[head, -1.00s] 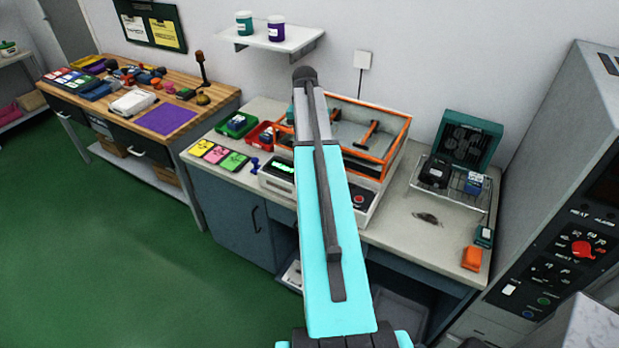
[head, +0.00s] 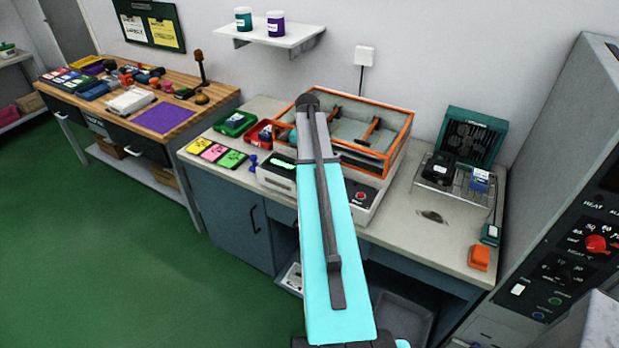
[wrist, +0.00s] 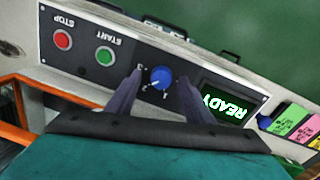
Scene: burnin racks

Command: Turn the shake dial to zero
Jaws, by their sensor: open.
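The shake dial (wrist: 161,77) is a small blue knob on the dark front panel (wrist: 82,46) of the shaker. Small white numerals stand around it, and I cannot read its setting for sure. My gripper (wrist: 160,82) is open, with one dark finger on each side of the dial; I cannot tell whether they touch it. In the head view the shaker is the white machine with an orange-framed tray (head: 398,143) on top. My arm covers the dial and my gripper there.
The panel also carries a red STOP button (wrist: 62,40), a green START button (wrist: 105,56) and a lit READY display (wrist: 223,107). Yellow, pink and green cards (head: 215,151) lie left of the shaker. A wire rack (head: 455,179) and orange object (head: 479,257) stand to its right.

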